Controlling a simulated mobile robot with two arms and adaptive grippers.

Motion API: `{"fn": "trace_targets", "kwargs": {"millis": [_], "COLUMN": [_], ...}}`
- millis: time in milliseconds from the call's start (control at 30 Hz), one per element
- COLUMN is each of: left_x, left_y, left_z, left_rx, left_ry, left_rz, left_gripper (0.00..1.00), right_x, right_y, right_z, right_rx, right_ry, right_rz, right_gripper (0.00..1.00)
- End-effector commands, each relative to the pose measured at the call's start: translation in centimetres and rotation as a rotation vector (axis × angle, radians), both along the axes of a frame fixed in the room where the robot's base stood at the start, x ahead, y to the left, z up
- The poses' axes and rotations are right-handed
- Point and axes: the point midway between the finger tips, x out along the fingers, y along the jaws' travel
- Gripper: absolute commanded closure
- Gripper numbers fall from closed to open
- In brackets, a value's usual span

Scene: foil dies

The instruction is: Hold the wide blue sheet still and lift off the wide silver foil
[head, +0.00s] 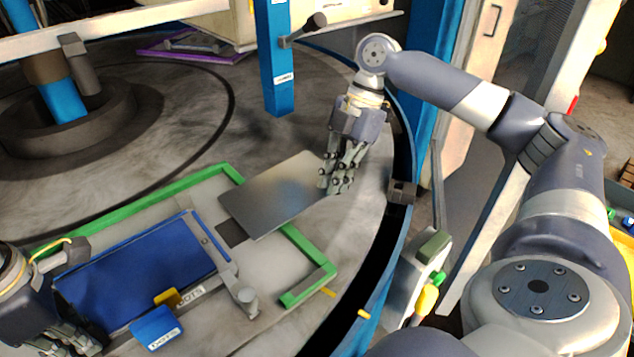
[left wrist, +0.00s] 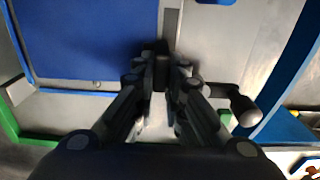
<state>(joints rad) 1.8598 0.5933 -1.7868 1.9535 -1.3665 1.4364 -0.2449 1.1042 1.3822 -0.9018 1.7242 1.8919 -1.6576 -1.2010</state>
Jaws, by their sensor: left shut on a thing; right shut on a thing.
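The wide blue sheet (head: 145,268) lies flat inside the green frame at the lower left of the head view. It also fills the upper left of the left wrist view (left wrist: 80,40). My left gripper (left wrist: 160,60) is shut on the blue sheet's edge; in the head view it is partly cut off at the lower left corner. The wide silver foil (head: 280,195) is apart from the blue sheet, to its upper right, and reaches over the green frame. My right gripper (head: 338,180) is shut on the foil's right edge.
The green frame (head: 320,272) surrounds the blue sheet on the round grey table. A blue tab (head: 157,328) and a yellow tab (head: 167,297) are at the sheet's front edge. A blue post (head: 277,60) stands behind the foil. A blue rim curves along the table's right side.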

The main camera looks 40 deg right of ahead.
Motion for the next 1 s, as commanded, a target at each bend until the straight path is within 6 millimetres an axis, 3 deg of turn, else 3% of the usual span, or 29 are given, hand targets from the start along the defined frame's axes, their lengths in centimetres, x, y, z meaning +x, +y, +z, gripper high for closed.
{"fn": "trace_targets", "kwargs": {"millis": [700,1000], "left_x": [0.0,0.0], "left_y": [0.0,0.0], "left_z": [0.0,0.0], "left_rx": [-0.001,-0.001], "left_ry": [-0.001,-0.001], "left_rz": [0.0,0.001], "left_gripper": [1.0,1.0], "right_x": [0.1,0.0], "right_y": [-0.3,-0.4], "right_z": [5.7,6.9], "right_rx": [0.002,0.001], "right_ry": [-0.004,-0.001], "right_rz": [0.002,0.001], "right_gripper": [1.0,1.0]}}
